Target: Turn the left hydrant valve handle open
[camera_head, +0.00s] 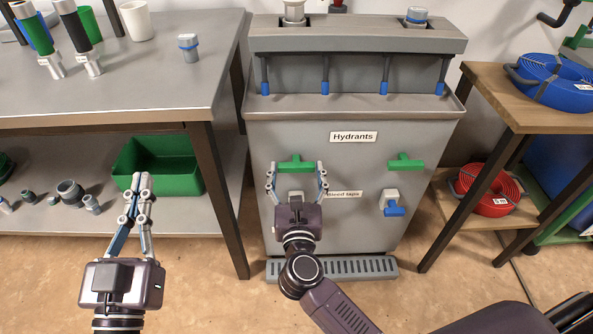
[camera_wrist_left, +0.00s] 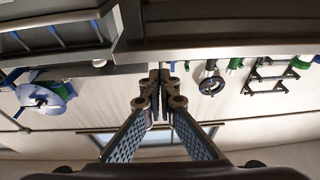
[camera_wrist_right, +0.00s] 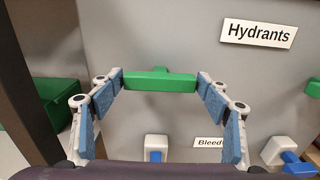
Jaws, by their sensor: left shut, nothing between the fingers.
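The left hydrant valve handle (camera_head: 296,164) is a green T-shaped bar on the grey cabinet front, lying horizontally. In the right wrist view the green handle (camera_wrist_right: 160,79) lies between the spread fingertips. My right gripper (camera_head: 297,168) is open in front of it, one finger on each side; contact is not clear. The right hydrant handle (camera_head: 405,162) is also green and horizontal. My left gripper (camera_head: 141,183) is shut and empty, pointing up at the left, away from the cabinet; its closed fingers show in the left wrist view (camera_wrist_left: 160,75).
The cabinet (camera_head: 352,110) carries a "Hydrants" label, with bleed taps (camera_head: 393,203) below and a floor grate (camera_head: 350,267) in front. A metal table (camera_head: 120,90) with a green bin (camera_head: 158,165) stands left. A wooden shelf (camera_head: 530,110) with hose coils stands right.

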